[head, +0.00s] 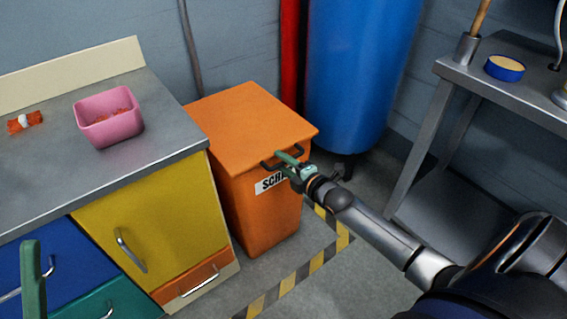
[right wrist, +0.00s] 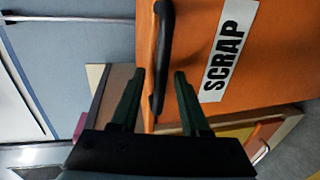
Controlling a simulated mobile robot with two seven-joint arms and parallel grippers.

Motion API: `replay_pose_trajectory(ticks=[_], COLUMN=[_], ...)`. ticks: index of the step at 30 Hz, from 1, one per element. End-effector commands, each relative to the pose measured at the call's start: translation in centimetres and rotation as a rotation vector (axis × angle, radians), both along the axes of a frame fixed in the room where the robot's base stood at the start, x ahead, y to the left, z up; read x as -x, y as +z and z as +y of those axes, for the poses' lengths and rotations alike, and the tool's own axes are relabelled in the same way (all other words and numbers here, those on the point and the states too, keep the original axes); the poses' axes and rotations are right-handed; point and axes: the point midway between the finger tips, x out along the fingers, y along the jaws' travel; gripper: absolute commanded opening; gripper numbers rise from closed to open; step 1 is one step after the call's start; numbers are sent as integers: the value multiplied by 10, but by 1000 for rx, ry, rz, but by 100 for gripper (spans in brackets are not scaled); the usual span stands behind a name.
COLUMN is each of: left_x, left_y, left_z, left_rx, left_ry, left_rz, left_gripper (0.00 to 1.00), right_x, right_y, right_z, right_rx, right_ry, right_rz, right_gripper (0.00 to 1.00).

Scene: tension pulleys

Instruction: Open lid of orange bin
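The orange bin (head: 258,205) stands on the floor beside the counter, with its flat orange lid (head: 245,125) closed on top. A dark bar handle (head: 268,164) is on the lid's front edge, above a white SCRAP label (right wrist: 222,50). My right gripper (head: 287,164) is at this handle. In the right wrist view my right gripper's green fingers (right wrist: 159,74) are apart, and the dark handle (right wrist: 164,40) runs between them, with gaps at the tips. Part of my left gripper (head: 33,280) shows as a green finger at the lower left; its opening is hidden.
A grey counter (head: 165,115) left of the bin carries a pink container (head: 110,128) and a small orange-and-white item (head: 24,121). A blue cylinder (head: 362,75) and red pipe (head: 290,50) stand behind the bin. A metal table (head: 500,90) is at right.

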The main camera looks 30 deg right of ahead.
Motion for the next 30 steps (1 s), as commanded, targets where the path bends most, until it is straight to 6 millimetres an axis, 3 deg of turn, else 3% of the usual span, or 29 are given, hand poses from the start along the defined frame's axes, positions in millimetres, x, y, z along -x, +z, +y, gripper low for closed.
replay_pose_trajectory(ticks=[1,12,30], left_x=[0,0,0], left_y=[0,0,0], left_z=[0,0,0], left_rx=[-1,-2,-4], left_ry=[-1,-1,1], left_rz=[0,0,0], left_gripper=[50,50,50], right_x=[0,0,0], right_y=[0,0,0], right_z=[0,0,0], right_rx=[0,0,0], right_ry=[0,0,0], right_rz=[0,-1,0], right_gripper=[39,0,0])
